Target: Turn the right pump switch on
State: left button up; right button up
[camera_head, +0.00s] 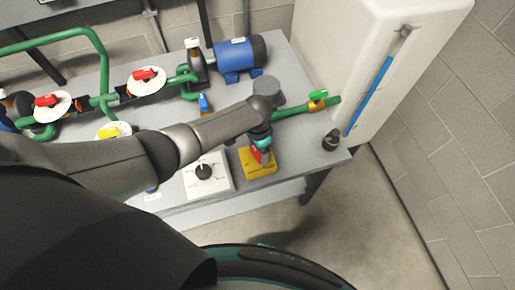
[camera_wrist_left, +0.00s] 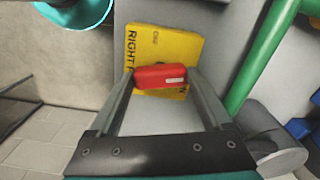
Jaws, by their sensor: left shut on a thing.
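The right pump switch is a yellow box (camera_head: 258,169) at the front edge of the grey table. In the left wrist view, its yellow face (camera_wrist_left: 170,44) bears the partly hidden text "RIGHT P". Small markings show above and below the red handle (camera_wrist_left: 152,77), too blurred or covered to read fully. The handle lies crosswise over the lower part of the face. My left gripper (camera_head: 263,151) reaches down over the box, and in the wrist view its fingers (camera_wrist_left: 162,82) are shut on the red handle from both sides. My right gripper is not in view.
A white panel with a black knob (camera_head: 204,172) sits left of the yellow box. Green pipes, red-handled valves and a blue motor (camera_head: 238,56) stand behind. A white tank (camera_head: 350,60) with a blue level gauge stands at the right. Bare floor lies in front.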

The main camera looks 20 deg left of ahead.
pick_arm(q)
jog(key=shift+m, duration=1.6)
jog(key=o, duration=1.2)
jog(key=shift+c, duration=0.2)
jog(key=shift+r+p, duration=0.3)
jog(key=shift+r, duration=0.2)
notch_tip(320, 180, up, 14)
jog(key=p, duration=0.4)
jog(key=shift+r, duration=0.15)
